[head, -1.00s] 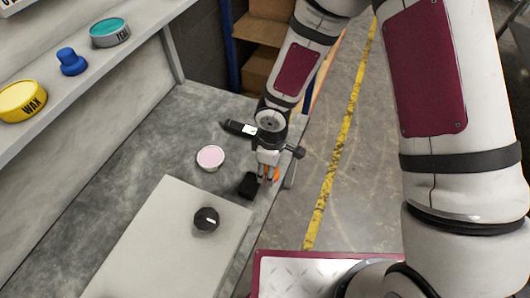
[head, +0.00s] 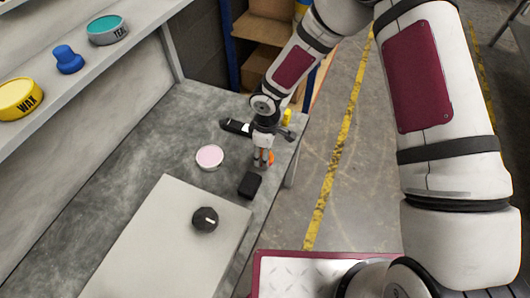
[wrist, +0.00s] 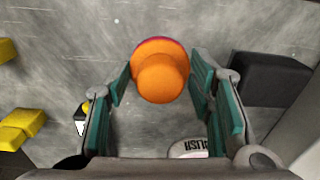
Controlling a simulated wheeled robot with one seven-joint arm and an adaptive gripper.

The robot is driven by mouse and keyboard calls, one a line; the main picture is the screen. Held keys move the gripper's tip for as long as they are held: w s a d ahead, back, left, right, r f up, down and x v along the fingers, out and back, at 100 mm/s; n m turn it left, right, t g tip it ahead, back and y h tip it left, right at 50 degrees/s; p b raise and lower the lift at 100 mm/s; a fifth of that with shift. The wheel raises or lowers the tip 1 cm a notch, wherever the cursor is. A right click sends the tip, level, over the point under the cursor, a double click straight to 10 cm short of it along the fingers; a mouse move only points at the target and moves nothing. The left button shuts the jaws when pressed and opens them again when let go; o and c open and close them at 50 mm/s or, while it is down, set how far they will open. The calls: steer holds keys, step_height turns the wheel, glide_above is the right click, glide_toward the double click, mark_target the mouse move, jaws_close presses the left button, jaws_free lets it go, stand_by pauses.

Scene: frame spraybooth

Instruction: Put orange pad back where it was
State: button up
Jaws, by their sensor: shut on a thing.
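The orange pad (wrist: 160,72), round with a raised knob on top and a purple edge beneath, sits between the fingers of my gripper (wrist: 160,85) in the wrist view. My gripper is shut on it. In the head view my gripper (head: 263,160) points down near the bench's right edge, with a bit of the orange pad (head: 270,157) showing at the fingertips. A black block (head: 249,185) lies just in front of it, apart; it also shows at right in the wrist view (wrist: 270,80). Whether the pad touches the bench is hard to tell.
A pale pink-topped tin (head: 210,156) stands left of my gripper. A black tool with a white label (head: 236,127) and a yellow piece (head: 287,117) lie beyond. A grey panel with a black knob (head: 204,219) is in front. Tins and a blue applicator (head: 69,60) fill the shelf.

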steer(key=o, duration=1)
step_height(320, 180, up, 12)
steer(key=shift+d+r+p, duration=0.1)
steer(key=shift+p, duration=1)
